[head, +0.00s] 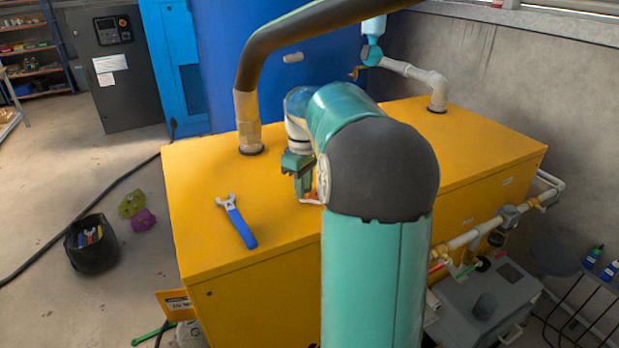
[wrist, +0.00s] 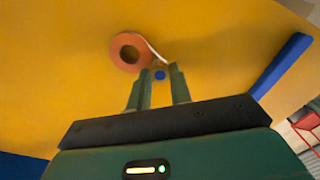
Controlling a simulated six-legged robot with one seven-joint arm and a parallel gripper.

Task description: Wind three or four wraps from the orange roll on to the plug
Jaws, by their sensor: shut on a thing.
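In the wrist view an orange roll (wrist: 122,57) with a dark centre hole lies against the yellow top. A white strip (wrist: 154,49) runs from its upper right edge down towards the fingertips. My gripper (wrist: 160,82) is shut on a small piece with a round blue end, which looks like the plug (wrist: 160,75). I cannot tell whether the strip touches or wraps the plug. In the head view my gripper (head: 301,180) is low over the yellow cabinet top. An orange patch beside it, probably the roll (head: 322,182), is mostly hidden by my arm.
A blue-handled wrench (head: 238,222) lies on the yellow cabinet (head: 200,190), left of my gripper; its handle shows in the wrist view (wrist: 282,65). A dark pipe (head: 247,95) rises behind my gripper. A black bucket (head: 92,245) stands on the floor.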

